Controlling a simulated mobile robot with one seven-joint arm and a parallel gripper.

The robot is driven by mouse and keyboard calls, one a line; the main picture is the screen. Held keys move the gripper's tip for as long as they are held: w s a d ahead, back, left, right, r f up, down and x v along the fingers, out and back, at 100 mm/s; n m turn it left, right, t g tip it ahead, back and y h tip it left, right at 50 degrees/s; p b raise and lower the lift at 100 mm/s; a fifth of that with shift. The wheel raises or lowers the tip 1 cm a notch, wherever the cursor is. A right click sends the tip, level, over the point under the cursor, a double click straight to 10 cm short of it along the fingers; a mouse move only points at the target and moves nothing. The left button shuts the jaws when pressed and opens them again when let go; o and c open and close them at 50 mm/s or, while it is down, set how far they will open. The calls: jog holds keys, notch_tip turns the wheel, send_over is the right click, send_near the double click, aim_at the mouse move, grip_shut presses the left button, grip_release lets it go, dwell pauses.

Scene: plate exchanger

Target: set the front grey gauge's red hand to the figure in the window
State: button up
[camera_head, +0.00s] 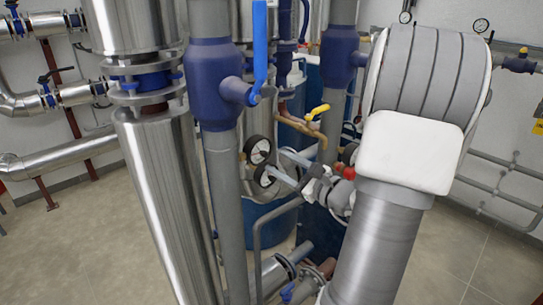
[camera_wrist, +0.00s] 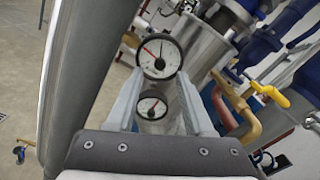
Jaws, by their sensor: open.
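Two round gauges with white faces and dark rims show in the head view, an upper one (camera_head: 257,149) and a lower one (camera_head: 266,176). In the wrist view, a larger gauge (camera_wrist: 160,56) has a red hand pointing up-left and a thin black hand. A smaller gauge (camera_wrist: 153,105) below it also has a red hand. I cannot tell which is the front grey one, and no figure in a window is readable. My gripper (camera_wrist: 158,71) is open, its fingertips either side of the larger gauge's face. My gripper (camera_head: 274,161) also shows near both gauges in the head view.
A grey pipe with a blue valve body (camera_head: 214,85) and a shiny clad pipe (camera_head: 165,190) stand left of the gauges. A yellow valve handle (camera_head: 317,112) is above right; it also shows in the wrist view (camera_wrist: 271,95).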

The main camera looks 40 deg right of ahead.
aim_at(266, 155)
jog(key=shift+w+a, duration=0.15)
jog(key=shift+w, duration=1.75)
grip_shut()
